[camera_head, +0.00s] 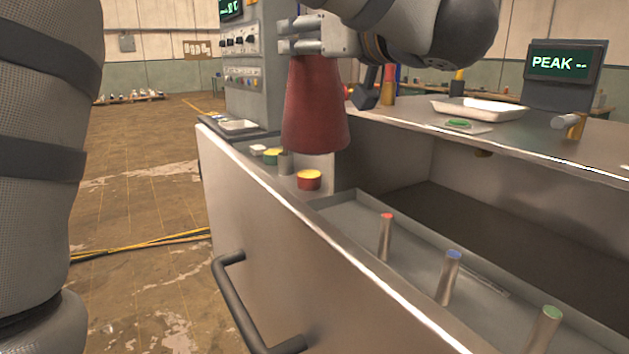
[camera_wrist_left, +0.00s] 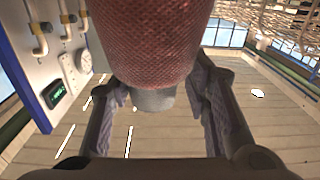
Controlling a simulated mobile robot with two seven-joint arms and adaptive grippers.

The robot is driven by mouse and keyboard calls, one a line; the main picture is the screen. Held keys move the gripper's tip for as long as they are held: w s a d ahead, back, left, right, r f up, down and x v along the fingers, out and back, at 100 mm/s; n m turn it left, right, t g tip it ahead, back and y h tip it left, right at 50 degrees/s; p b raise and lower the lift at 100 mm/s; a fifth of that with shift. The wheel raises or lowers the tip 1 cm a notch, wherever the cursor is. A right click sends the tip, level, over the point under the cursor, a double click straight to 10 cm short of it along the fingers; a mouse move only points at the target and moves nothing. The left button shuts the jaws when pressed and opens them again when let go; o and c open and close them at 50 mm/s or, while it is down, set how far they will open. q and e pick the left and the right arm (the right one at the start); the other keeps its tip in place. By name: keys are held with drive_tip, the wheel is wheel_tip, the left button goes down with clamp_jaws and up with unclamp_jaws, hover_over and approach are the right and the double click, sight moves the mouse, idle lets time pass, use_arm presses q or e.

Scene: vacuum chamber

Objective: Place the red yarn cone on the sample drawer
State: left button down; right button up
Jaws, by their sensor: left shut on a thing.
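The red yarn cone (camera_head: 316,108) hangs upright, wide end down, below my left gripper (camera_head: 312,48), which is shut on its narrow top. In the left wrist view the cone (camera_wrist_left: 155,45) sits between the two fingers of the gripper (camera_wrist_left: 155,105), its grey tip showing. The sample drawer (camera_head: 350,214) is pulled open, with a long handle on its front. The cone is in the air over the drawer's far left end, above small colored pots. My right gripper is not in view.
Red-, blue- and green-topped pegs (camera_head: 447,278) stand in the drawer's tray. A red pot with a yellow top (camera_head: 309,179) stands under the cone. The bench top (camera_head: 520,138) holds a white tray (camera_head: 478,108) and a PEAK display (camera_head: 561,64). A control panel (camera_head: 243,60) rises behind.

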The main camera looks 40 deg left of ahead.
sight(311, 118)
use_arm(q)
wheel_tip(311, 118, down, 12)
drive_tip(key=shift+w+a+r, duration=0.1)
drive_tip(key=shift+w+r, duration=0.05)
drive_tip(key=shift+r, duration=0.1)
drive_tip(key=w+a+f+b, duration=0.1)
drive_tip(key=w+a+f, duration=0.7)
drive_tip(key=a+f, duration=0.3)
wheel_tip(311, 118, down, 2)
drive_tip(key=shift+b, duration=0.35)
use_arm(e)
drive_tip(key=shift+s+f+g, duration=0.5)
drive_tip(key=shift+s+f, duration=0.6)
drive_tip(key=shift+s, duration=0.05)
use_arm(q)
drive_tip(key=c, duration=0.9)
unclamp_jaws()
drive_tip(key=shift+f, duration=0.1)
drive_tip(key=shift+o, duration=0.2)
